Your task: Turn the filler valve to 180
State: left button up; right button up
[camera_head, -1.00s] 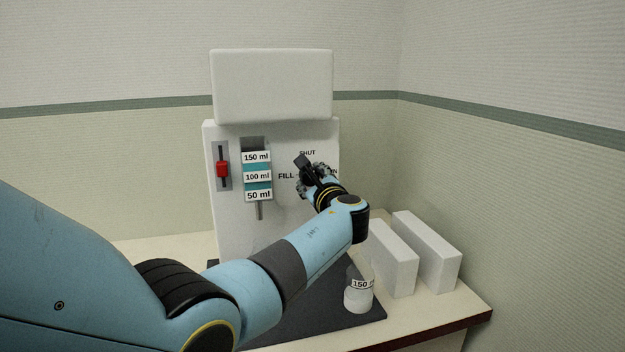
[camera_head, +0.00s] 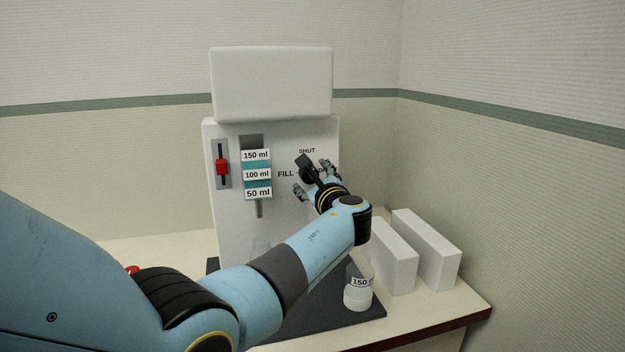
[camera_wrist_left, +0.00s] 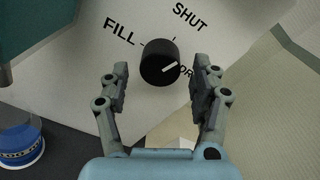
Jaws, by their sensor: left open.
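The filler valve is a round black knob (camera_wrist_left: 160,62) on the white dispenser front (camera_head: 232,225). In the left wrist view its white pointer line faces the partly hidden "DR…" label, away from FILL and SHUT. My left gripper (camera_head: 313,180) is in front of the knob, its fingers spread. In the left wrist view the gripper (camera_wrist_left: 161,85) has one finger on each side below the knob, with gaps and nothing held. In the head view the gripper and wrist cover most of the knob. My right gripper is not in view.
A red slider (camera_head: 222,168) and a level gauge (camera_head: 257,175) marked 50, 100 and 150 ml are left of the valve. A jar labelled 150 (camera_head: 357,298) stands on the dark mat (camera_head: 325,318). Two white blocks (camera_head: 393,262) (camera_head: 432,250) stand to the right.

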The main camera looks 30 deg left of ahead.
pick_arm(q)
jog(key=v, duration=0.6)
jog(key=shift+s+d, duration=0.2)
jog(key=shift+d, duration=0.1)
